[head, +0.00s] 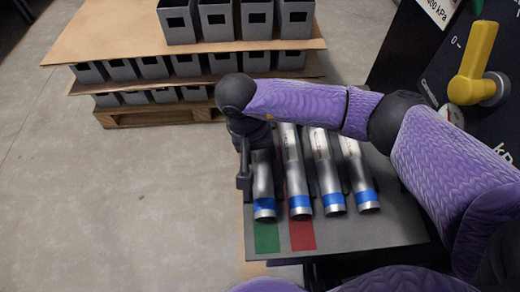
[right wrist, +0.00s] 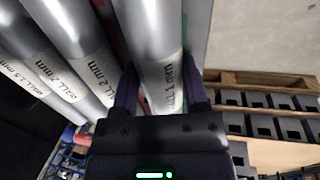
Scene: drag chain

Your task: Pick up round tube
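Several silver round tubes with blue bands lie side by side on a grey table in the head view. The leftmost round tube (head: 264,190) has its near end beside a green patch. My right gripper (head: 252,172) is over this tube from above, one dark finger on its left side. In the right wrist view the fingers of my right gripper (right wrist: 160,92) stand on both sides of a tube (right wrist: 160,60) marked "WALL 1 mm". Whether they press on it cannot be told. The tube looks level with its neighbours. My left gripper is out of view.
The other tubes (head: 300,185) lie close on the right. The grey table (head: 370,236) bears a green patch (head: 266,238) and a red patch (head: 302,236). A layered pallet (head: 130,32) with grey boxes stands behind. A dark panel with a yellow handle (head: 476,60) is at right.

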